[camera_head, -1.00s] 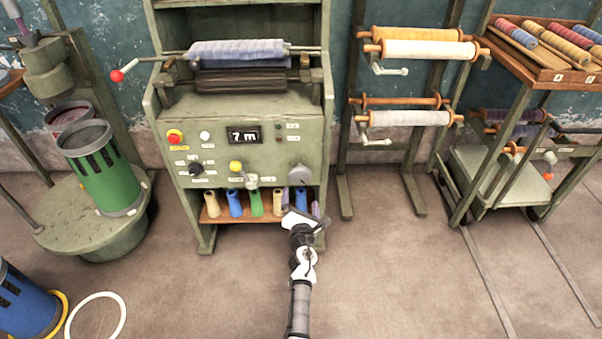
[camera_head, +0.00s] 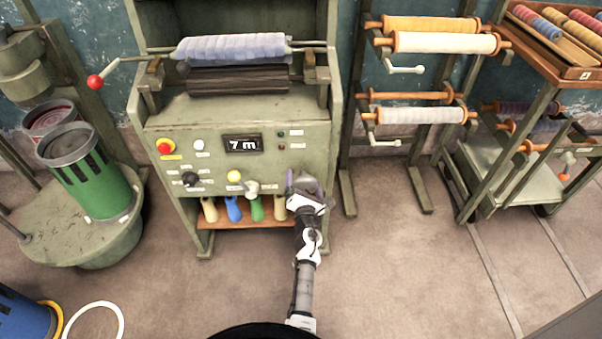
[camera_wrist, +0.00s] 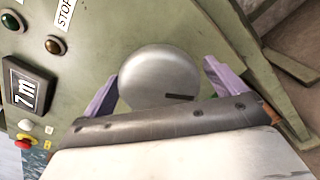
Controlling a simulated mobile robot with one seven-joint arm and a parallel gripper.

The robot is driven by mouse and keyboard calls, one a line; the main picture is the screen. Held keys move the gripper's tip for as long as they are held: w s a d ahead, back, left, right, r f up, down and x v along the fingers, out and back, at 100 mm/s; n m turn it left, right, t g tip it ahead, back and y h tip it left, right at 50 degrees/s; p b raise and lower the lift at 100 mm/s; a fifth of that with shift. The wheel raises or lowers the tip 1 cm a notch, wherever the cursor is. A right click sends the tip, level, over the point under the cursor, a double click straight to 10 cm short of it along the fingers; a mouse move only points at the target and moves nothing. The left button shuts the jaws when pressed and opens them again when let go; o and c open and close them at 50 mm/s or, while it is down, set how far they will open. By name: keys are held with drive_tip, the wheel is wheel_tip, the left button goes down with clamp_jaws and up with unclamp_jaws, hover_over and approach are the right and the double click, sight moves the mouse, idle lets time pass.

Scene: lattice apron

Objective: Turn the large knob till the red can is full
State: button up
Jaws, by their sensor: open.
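The large knob (camera_wrist: 150,70) is a round silver-grey disc with a dark slot mark near its lower right edge, on the green machine's panel. In the wrist view the purple fingers of my open gripper (camera_wrist: 160,85) stand on either side of it; I cannot tell whether they touch it. In the head view my gripper (camera_head: 308,186) is at the panel's lower right and hides the knob. The red can (camera_head: 48,117) stands at the left behind the green can (camera_head: 92,180), which partly hides it. Its fill level cannot be told.
The panel display (camera_head: 243,144) reads 7 m. Spools stand on the shelf (camera_head: 240,222) below. A roller rack (camera_head: 420,117) stands to the right.

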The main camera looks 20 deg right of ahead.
drive_tip(key=shift+w+d, duration=0.1)
drive_tip(key=shift+w, duration=0.25)
drive_tip(key=shift+c, duration=0.5)
drive_tip(key=c, duration=0.9)
drive_tip(key=shift+r, duration=0.1)
drive_tip(key=shift+m, duration=0.3)
